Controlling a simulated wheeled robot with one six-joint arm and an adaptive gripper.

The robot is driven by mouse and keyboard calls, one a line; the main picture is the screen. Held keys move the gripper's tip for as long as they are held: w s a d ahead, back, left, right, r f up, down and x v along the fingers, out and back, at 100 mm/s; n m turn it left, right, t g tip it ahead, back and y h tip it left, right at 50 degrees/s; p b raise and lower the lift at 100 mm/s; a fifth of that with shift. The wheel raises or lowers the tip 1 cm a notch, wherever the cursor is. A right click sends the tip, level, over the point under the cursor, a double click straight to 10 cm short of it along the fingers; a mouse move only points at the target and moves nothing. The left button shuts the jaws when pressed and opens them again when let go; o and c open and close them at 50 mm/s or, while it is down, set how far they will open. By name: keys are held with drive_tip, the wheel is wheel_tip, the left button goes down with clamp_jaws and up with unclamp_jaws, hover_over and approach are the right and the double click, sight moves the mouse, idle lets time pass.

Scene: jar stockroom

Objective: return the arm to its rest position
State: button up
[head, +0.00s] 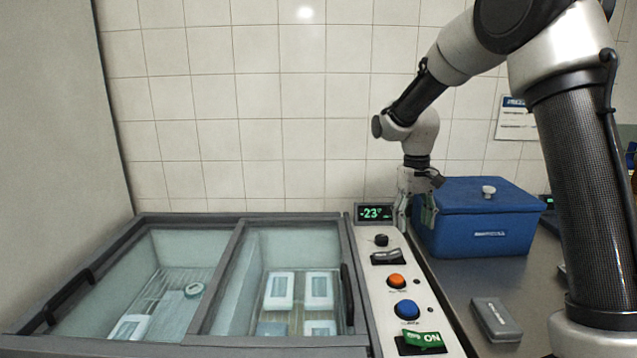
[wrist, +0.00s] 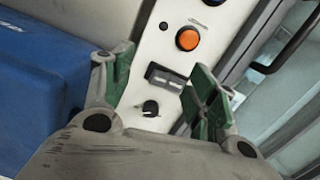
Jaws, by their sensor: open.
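My gripper (head: 418,214) hangs from my arm, pointing down above the far end of the white control panel (head: 420,318), just left of the blue box. In the wrist view my gripper (wrist: 155,85) has its two green-padded fingers spread apart. Nothing is between them but the view of the panel below, with a black knob (wrist: 150,108) and a black rocker switch (wrist: 165,77). I cannot tell the exact height of the fingertips above the panel.
The blue lidded box (head: 478,222) stands close to my gripper's right on the metal counter. A chest freezer (head: 236,268) with glass lids is at left, holding white containers. A digital display (head: 375,213) reads -23. A grey case (head: 496,320) lies on the counter. A tiled wall is behind.

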drive_tip(key=s+d+r+t, duration=0.2)
drive_tip(key=s+d+r, duration=0.1)
drive_tip(key=s, duration=0.7)
drive_tip(key=s+d+r+m+t, duration=0.1)
drive_tip(key=s+d+r, duration=0.3)
drive_tip(key=s, duration=0.6)
drive_tip(key=s+d+r+t, duration=0.2)
drive_tip(key=s+d+r, duration=0.2)
drive_tip(key=s, duration=0.6)
drive_tip(key=shift+s+r+m+t, duration=0.15)
drive_tip(key=shift+r+m+t, duration=0.15)
drive_tip(key=shift+r+m, duration=0.15)
